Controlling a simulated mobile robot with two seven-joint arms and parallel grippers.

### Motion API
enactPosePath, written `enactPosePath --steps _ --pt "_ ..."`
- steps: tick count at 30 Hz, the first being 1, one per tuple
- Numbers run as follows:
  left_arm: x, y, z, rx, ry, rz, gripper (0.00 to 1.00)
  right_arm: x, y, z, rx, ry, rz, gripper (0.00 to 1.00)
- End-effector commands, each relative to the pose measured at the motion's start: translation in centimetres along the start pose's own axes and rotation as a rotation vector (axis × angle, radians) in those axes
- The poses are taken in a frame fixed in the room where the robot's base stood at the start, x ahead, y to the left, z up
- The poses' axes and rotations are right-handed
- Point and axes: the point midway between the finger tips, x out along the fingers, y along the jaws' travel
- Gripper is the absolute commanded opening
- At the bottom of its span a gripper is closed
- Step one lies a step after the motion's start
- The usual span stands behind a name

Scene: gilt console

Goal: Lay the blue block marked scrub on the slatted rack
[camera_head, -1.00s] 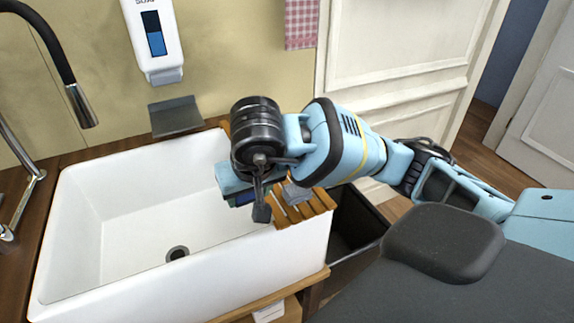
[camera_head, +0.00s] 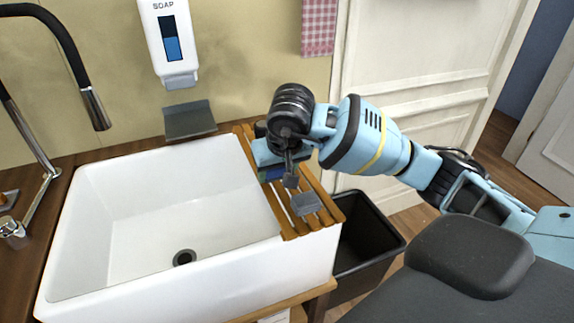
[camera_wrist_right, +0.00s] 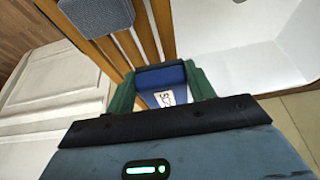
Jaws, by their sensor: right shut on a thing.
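My right gripper (camera_head: 272,172) is over the slatted wooden rack (camera_head: 328,218) at the right side of the sink. In the right wrist view the gripper's green fingers (camera_wrist_right: 163,88) are shut on the blue block (camera_wrist_right: 164,76), which has a white label with dark lettering, only partly readable. The rack's slats (camera_wrist_right: 163,22) lie just beyond the block. In the head view the block is mostly hidden by the wrist, and I cannot tell whether it touches the slats. My left gripper is in neither view.
A grey block (camera_head: 306,204) lies on the rack's near part, close to my right gripper. The white sink (camera_head: 150,215) is open and empty on the left. A black bin (camera_head: 368,235) stands right of the rack. A soap dispenser (camera_head: 168,40) hangs above a small grey shelf (camera_head: 189,120).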

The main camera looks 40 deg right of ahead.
Motion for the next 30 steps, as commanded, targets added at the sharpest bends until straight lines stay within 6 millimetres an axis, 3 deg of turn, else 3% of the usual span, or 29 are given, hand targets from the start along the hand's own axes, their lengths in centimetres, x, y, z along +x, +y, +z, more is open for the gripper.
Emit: enactPosePath --steps 4,10,20,30 --pt "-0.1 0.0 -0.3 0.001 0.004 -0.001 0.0 1.2 2.0 -2.4 0.005 0.0 0.0 0.25" --pt "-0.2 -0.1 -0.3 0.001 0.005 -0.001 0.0 2.3 3.5 -4.3 0.002 0.0 -0.001 0.25" --pt "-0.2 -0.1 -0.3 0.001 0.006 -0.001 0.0 2.8 4.3 -5.2 0.004 0.0 0.0 0.25" --pt "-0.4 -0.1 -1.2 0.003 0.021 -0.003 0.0 6.0 4.3 -3.8 0.0 0.002 -0.002 0.25"
